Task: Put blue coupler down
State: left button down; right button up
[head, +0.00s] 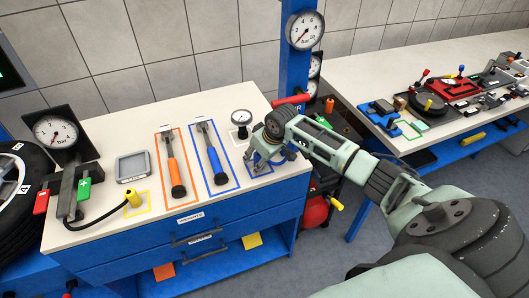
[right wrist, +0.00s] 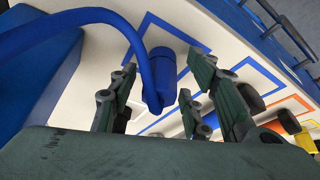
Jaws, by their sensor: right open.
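The blue coupler (right wrist: 163,80) with its blue hose (right wrist: 75,20) stands on the white worktop in the right wrist view, between the two fingers of my right gripper (right wrist: 155,95). The fingers are open, with gaps on both sides of the coupler. A blue-outlined square (right wrist: 205,38) lies on the worktop right beside and behind the coupler. In the head view my right gripper (head: 262,160) is over the right end of the worktop, at a blue outline; the coupler is mostly hidden there. My left gripper is not in view.
A yellow coupler (head: 133,198) is farther left. A red-handled valve (head: 291,100) is close behind my arm.

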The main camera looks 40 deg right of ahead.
jog(key=b+v, duration=0.1)
jog(key=v, duration=0.3)
jog(key=shift+s+d+r, duration=0.1)
jog(key=shift+r, duration=0.3)
jog(key=s+d+b, duration=0.1)
jog(key=s+b, duration=0.2)
jog(key=s, duration=0.9)
jog(key=shift+b, duration=0.4)
jog(key=shift+d+r, duration=0.1)
jog(key=shift+d, duration=0.05)
